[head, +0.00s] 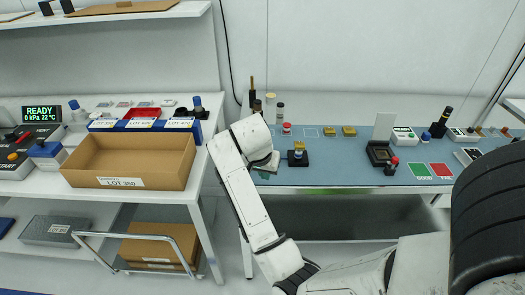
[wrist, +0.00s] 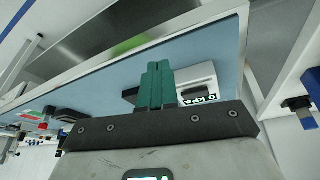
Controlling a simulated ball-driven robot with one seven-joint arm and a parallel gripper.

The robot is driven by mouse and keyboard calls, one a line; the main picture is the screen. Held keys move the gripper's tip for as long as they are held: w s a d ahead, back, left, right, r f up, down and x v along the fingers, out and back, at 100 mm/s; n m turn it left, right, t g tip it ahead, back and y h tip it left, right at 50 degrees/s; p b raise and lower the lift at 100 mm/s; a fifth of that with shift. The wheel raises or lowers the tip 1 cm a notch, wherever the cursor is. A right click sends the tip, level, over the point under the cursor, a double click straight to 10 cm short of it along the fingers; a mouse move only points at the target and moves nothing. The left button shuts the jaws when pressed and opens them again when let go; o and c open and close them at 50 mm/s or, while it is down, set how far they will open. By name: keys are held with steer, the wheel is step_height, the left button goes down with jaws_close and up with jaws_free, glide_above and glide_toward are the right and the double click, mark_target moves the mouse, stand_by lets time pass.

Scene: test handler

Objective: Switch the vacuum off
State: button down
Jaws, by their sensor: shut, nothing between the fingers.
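In the wrist view, my gripper (wrist: 155,84) has its two teal fingers together, with nothing held. A white box with a "0 kPa" display (wrist: 202,96) stands on the blue mat beside and partly behind the fingers. I cannot tell whether they touch it, and no switch on it can be made out. A separate display (head: 42,112) on the left table reads "READY 0 kPa 22 °C".
A black block with a yellow top (head: 298,158) stands right of my arm on the blue mat (head: 340,172). Dark bottles (head: 280,112) stand behind the arm. An open cardboard box (head: 130,160) is on the left table. A black device (head: 380,153) stands farther right.

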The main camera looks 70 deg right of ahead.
steer(key=w+d+r+m+y+b, duration=0.2)
steer(key=w+d+r+m+y, duration=0.2)
steer(key=d+r+m, duration=0.6)
steer(key=shift+w+d+r+m+b, duration=0.2)
steer(key=shift+w+r+m+b, duration=0.15)
steer(key=shift+r+m, duration=1.8)
steer(key=shift+s+f+m, duration=0.1)
steer(key=shift+f+m, duration=0.15)
steer(key=shift+f, duration=0.15)
step_height(320, 180, down, 14)
steer(key=shift+r+p, duration=0.1)
steer(key=shift+p, duration=0.65)
